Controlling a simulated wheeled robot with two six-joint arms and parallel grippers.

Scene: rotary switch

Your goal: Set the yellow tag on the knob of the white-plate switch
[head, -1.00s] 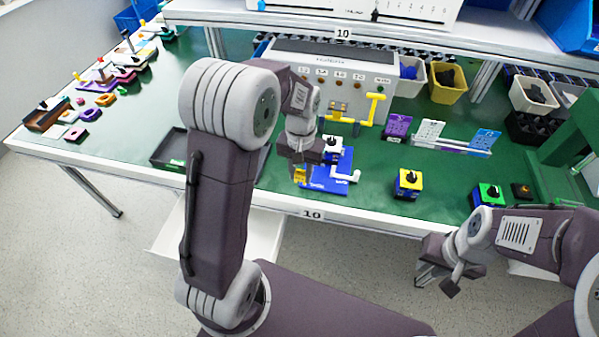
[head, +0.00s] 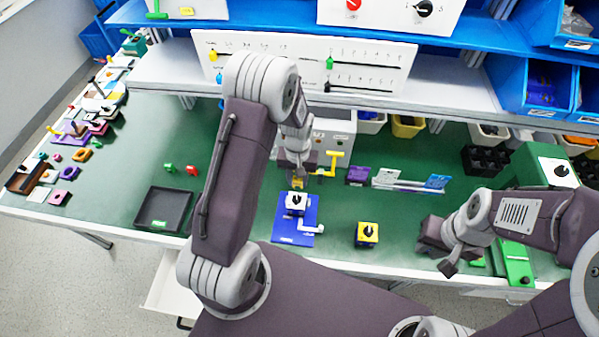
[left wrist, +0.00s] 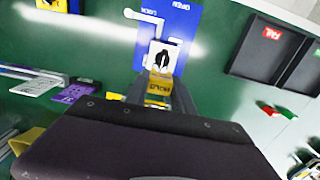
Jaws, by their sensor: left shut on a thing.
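My left gripper (left wrist: 160,88) is shut on the yellow tag (left wrist: 159,85), whose dark lettering shows between the fingers. In the head view, my left gripper (head: 298,175) is just behind the white-plate switch (head: 291,208). This switch has a black knob (left wrist: 163,60) and stands on a blue board (left wrist: 185,22). In the left wrist view the tag is right next to the white plate; I cannot tell whether they touch. My right gripper (head: 449,266) hangs near the table's front right; its jaw opening is not clear.
A yellow-plate switch (head: 366,234) stands right of the blue board. A black tray (head: 140,213) lies to the left. A yellow handle (head: 334,158) stands close behind my left gripper. A green machine (head: 519,172) is at right. A shelf (head: 470,95) overhangs the back.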

